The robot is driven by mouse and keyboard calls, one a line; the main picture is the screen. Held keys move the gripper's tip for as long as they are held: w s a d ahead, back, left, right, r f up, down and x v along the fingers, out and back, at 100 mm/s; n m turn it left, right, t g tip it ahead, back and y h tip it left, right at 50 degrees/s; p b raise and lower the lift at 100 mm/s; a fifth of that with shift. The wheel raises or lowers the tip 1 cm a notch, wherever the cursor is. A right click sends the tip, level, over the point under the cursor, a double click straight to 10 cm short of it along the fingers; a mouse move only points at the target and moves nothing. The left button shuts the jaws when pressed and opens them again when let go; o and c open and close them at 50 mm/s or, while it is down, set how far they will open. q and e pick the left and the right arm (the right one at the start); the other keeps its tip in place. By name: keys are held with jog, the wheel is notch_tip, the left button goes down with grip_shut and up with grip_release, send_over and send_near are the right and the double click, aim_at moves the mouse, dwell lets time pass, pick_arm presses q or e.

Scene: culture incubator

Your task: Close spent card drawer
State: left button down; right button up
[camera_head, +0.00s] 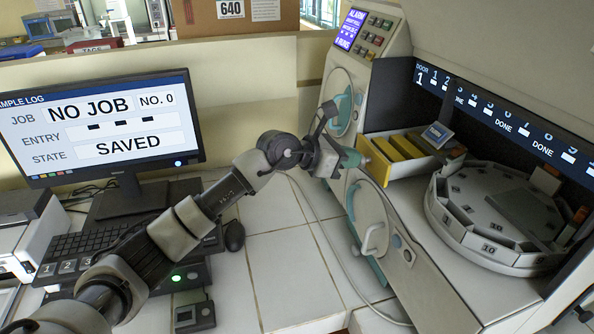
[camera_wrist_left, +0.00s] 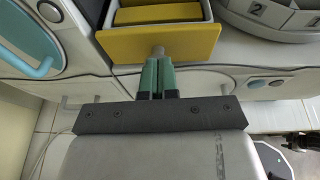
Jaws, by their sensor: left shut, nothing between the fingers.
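The spent card drawer (camera_head: 408,168) sticks out of the machine, with a yellow front and yellow cards lying inside. In the left wrist view its yellow front (camera_wrist_left: 118,46) faces my gripper, with a small grey knob at its lower middle. My left gripper (camera_head: 360,158) is shut and empty, with green fingers. In the left wrist view the fingertips (camera_wrist_left: 157,62) are right at the knob; I cannot tell whether they touch it. Part of the drawer front is hidden behind the gripper in the head view.
A round carousel (camera_head: 490,215) with numbered slots stands right of the drawer. Round doors with teal handles, one upper (camera_head: 341,100) and one lower (camera_head: 370,225), are on the machine's front. A monitor (camera_head: 100,125) and keyboard (camera_head: 85,250) stand at left.

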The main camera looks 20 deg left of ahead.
aim_at(371, 154)
pick_arm(q)
jog(key=w+d, duration=0.2)
jog(key=d+b, duration=0.1)
jog(key=d, duration=0.1)
jog(key=shift+w+d+f, duration=0.1)
jog(key=shift+w+f, duration=0.1)
jog(key=shift+w, duration=0.2)
jog(key=shift+r, duration=0.2)
